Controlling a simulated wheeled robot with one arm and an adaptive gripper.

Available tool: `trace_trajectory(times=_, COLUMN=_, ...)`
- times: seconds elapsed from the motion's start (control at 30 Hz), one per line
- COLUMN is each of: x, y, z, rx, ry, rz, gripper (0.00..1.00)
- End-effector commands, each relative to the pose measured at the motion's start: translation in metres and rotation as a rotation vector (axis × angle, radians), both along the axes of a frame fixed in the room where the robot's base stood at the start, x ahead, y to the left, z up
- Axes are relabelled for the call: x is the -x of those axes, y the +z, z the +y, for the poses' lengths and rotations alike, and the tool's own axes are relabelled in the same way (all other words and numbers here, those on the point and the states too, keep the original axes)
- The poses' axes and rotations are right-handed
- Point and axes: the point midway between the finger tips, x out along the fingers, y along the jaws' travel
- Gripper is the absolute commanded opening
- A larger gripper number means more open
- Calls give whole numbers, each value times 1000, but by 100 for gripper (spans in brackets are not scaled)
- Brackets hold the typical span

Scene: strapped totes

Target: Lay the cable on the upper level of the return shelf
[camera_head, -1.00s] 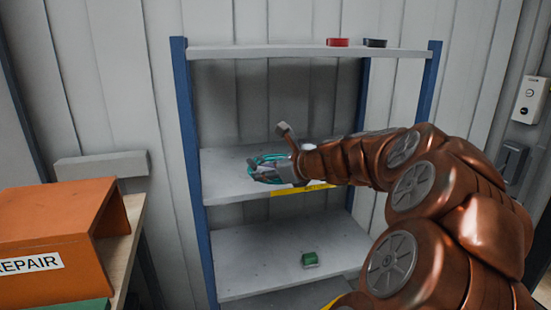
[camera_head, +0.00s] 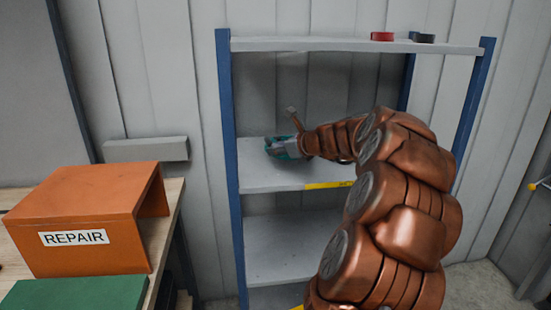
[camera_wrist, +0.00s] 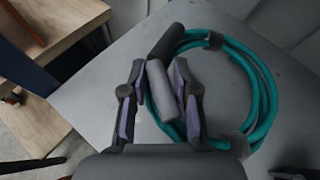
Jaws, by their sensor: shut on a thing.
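The cable is a teal coil with dark grey ends. In the wrist view, the coil (camera_wrist: 262,85) spreads to the right of my gripper (camera_wrist: 160,72), whose fingers are shut on a grey end of the cable. In the head view, the cable (camera_head: 276,149) shows as a small teal patch at my gripper (camera_head: 284,147), over the left part of the shelf's middle board (camera_head: 262,182). I cannot tell whether the coil touches the board. The return shelf has blue posts (camera_head: 231,165) and grey boards, with a yellow label (camera_head: 328,185) on the middle board's front edge.
The top board (camera_head: 335,44) carries a red roll (camera_head: 382,36) and dark rolls (camera_head: 424,38). The lower board (camera_head: 290,245) looks clear where visible. An orange REPAIR box (camera_head: 85,215) and a green object (camera_head: 78,294) stand on a wooden bench at left.

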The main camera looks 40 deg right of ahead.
Motion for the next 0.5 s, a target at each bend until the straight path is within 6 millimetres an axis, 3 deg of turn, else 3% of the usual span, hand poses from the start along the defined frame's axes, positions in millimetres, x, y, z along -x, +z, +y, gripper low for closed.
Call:
trace_trajectory(times=0.1, x=-9, y=0, z=-2, rx=1, ry=2, rz=-1, gripper=0)
trace_trajectory(times=0.3, x=-9, y=-27, z=-1, rx=-2, ry=4, rz=0, gripper=0)
trace_trajectory(times=0.5, x=-8, y=-35, z=-2, rx=0, ry=2, rz=-2, gripper=0)
